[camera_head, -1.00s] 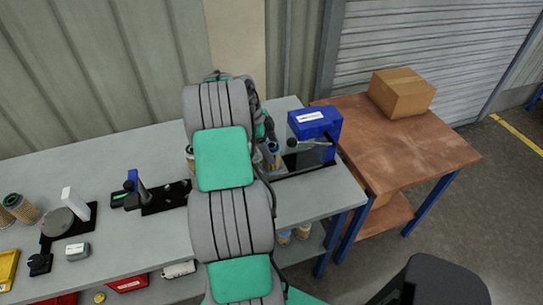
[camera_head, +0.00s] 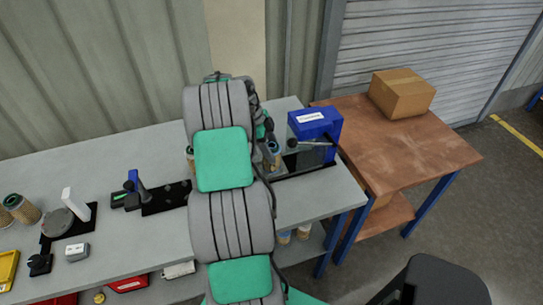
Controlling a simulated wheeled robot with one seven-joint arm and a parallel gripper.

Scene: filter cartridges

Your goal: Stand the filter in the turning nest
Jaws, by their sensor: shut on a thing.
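A filter (camera_head: 274,152) with a blue end shows just right of my arm, beside the black base of the blue machine; its lower part is hard to make out. A second tan filter (camera_head: 190,158) shows only as a sliver at the left side of my arm. My arm covers the middle of the bench, and my gripper's fingers are hidden behind it, so their contact with either filter does not show. A grey round disc (camera_head: 57,223) on a black base stands at the left with a white upright block; I cannot tell whether it is the turning nest.
The blue machine (camera_head: 312,123) with a lever stands at the bench's right end. A black fixture with a blue handle (camera_head: 133,184) is left of my arm. More filters (camera_head: 23,208) stand far left. A brown table (camera_head: 430,150) bears a carton (camera_head: 402,93). Bare bench (camera_head: 130,228) lies in front.

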